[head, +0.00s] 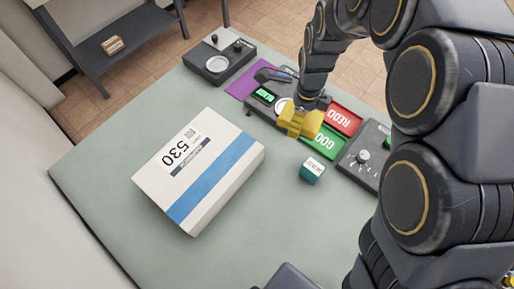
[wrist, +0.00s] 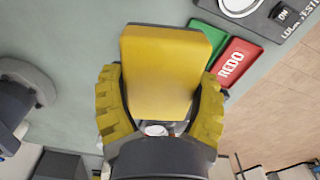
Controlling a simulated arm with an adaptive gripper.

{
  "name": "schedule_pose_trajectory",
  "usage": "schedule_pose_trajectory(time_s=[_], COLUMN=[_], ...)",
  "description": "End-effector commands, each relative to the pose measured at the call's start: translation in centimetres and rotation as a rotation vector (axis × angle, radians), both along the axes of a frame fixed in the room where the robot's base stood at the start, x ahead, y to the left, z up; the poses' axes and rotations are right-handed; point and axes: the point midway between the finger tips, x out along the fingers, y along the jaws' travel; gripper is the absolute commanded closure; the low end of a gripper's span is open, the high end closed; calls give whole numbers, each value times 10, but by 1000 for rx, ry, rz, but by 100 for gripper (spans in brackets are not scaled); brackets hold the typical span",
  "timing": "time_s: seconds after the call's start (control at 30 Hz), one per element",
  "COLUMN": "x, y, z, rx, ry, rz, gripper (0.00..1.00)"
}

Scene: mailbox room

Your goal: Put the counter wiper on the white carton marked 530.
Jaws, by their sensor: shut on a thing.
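The counter wiper (wrist: 166,70) is a yellow block with rounded edges. My gripper (wrist: 160,105), with ribbed yellow fingers, is shut on it from both sides. In the head view, my gripper (head: 300,122) and the wiper show as one yellow shape, hard to tell apart, near the green and red trays. The white carton marked 530 (head: 218,142) lies flat on the table, left of and nearer than my gripper. It has a blue stripe and a label on top. Its top looks bare. The carton is not clearly seen in the wrist view.
A small teal cube (head: 312,169) stands right of the carton. A green tray (head: 326,143), a red REDO tray (head: 342,119), a tester with a green display (head: 265,96) and a device with a round plate (head: 218,63) line the far side. The grey-green table (head: 110,160) is clear around the carton.

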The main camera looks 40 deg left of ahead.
Motion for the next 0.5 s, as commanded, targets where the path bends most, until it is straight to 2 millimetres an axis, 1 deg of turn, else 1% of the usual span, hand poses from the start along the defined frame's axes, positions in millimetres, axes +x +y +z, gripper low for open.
schedule_pose_trajectory(time_s=[0.03,0.07,0.1,0.17,0.2,0.33,0.4,0.5], x=[-19,-31,-46,-70,-87,-136,-158,-181], y=[24,36,52,73,86,118,129,139], z=[1,1,1,2,3,5,5,6], rx=[-2,-1,-2,-2,-1,2,2,0], ry=[-1,0,0,-1,-1,-2,-2,-1], rz=[73,110,161,235,281,413,469,524], gripper=[68,68,68,68,68,68,68,68])
